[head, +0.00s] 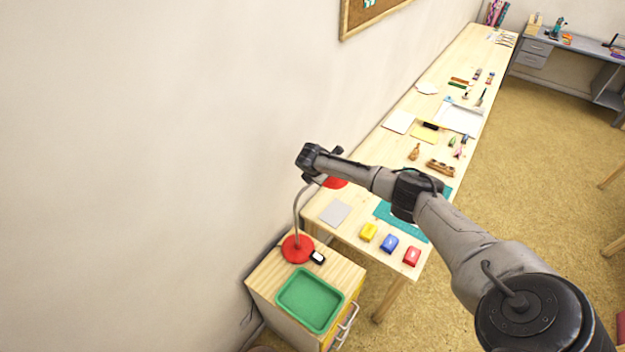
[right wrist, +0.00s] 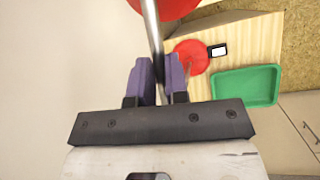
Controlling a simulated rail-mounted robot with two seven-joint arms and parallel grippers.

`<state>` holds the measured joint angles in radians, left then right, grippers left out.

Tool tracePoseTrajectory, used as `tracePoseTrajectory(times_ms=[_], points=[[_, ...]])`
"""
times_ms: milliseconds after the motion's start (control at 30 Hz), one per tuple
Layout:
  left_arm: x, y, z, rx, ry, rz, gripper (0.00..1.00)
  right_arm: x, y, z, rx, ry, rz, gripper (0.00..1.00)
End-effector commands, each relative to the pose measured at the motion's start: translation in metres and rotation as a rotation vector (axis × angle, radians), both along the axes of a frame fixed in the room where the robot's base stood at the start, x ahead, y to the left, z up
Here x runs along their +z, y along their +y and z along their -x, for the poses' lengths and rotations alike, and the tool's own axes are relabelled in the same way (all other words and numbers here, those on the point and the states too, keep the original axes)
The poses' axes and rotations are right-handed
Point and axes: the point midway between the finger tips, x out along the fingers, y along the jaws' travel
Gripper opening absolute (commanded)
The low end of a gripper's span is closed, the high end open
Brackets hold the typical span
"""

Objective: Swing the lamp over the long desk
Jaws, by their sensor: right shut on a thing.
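The lamp has a round red base (head: 298,249) on a small wooden cabinet, a thin grey curved neck (head: 296,208) and a red shade (head: 336,183). In the head view the shade shows against the near, wall-side end of the long desk (head: 318,225), partly hidden by my right arm. My right gripper (right wrist: 159,68) is shut on the lamp neck (right wrist: 151,25), which passes between its purple fingers. The right wrist view also shows part of the shade (right wrist: 178,7) at the top and the base (right wrist: 188,56) below. My left gripper is not in view.
The cabinet top (head: 265,282) also holds a green tray (head: 310,300) and a small black-and-white item (head: 318,257). Yellow, blue and red inkpads (head: 389,243) line the desk's near end, by a grey pad (head: 335,213) and teal mat (head: 384,211). The wall borders the desk.

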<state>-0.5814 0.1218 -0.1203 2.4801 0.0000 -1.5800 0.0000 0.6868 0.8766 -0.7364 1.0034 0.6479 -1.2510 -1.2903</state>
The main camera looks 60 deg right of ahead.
Motion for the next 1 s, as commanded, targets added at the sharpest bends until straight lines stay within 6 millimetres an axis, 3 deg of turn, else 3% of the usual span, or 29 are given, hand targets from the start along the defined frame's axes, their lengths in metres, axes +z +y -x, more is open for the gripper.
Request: tracePoseTrajectory(times_ms=[700,733,1000], points=[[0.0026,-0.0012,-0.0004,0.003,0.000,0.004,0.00,-0.0002,-0.0098,0.0047,0.042,-0.002,-0.005,0.00],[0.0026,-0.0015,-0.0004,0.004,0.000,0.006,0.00,-0.0002,-0.0098,0.0047,0.042,-0.002,-0.005,0.17],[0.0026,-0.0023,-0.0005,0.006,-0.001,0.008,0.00,0.0000,-0.0105,0.0051,0.042,-0.001,-0.003,0.40]])
